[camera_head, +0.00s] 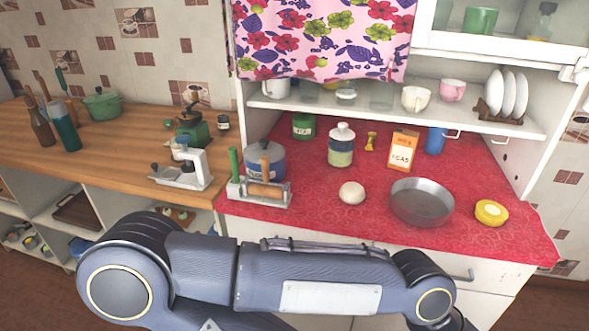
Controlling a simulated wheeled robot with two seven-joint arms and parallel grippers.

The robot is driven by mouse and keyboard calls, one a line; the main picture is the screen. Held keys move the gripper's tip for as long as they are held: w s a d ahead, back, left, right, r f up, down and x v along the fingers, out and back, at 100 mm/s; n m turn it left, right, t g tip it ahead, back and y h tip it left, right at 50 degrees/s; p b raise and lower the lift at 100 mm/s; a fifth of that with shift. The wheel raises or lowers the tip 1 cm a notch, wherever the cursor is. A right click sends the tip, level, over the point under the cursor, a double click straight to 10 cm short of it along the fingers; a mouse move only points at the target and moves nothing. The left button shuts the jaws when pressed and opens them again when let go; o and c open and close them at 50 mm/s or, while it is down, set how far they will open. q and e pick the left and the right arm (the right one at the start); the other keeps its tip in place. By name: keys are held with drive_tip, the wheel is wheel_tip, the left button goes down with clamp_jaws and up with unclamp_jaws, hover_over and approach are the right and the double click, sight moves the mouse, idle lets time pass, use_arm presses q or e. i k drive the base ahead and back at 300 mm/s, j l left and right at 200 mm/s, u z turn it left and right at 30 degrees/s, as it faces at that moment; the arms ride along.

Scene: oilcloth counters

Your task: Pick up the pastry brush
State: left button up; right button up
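I cannot make out a pastry brush for certain. A small yellow object (371,141) stands at the back of the red counter, too small to identify. A white holder (258,192) at the counter's front left carries a green-handled tool (234,163) and a wooden-handled tool (265,190); I cannot tell whether either is a brush. One of my arms crosses the bottom of the view, below the counter's front edge, and hides part of the cabinet front. Neither of my grippers is in view.
The red oilcloth counter (310,215) holds a blue-grey pot (270,161), glass jar (341,147), orange box (403,152), round white item (351,193), metal pan (423,204) and yellow item (491,212). A shelf with cups overhangs its back. A wooden counter (130,150) adjoins at left.

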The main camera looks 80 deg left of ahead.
sight(233, 151)
drive_tip(key=u, duration=3.35)
drive_tip(key=z, duration=1.8)
drive_tip(key=u, duration=1.3)
drive_tip(key=z, duration=0.45)
drive_tip(key=j+z, duration=0.95)
drive_tip(key=j, duration=0.25)
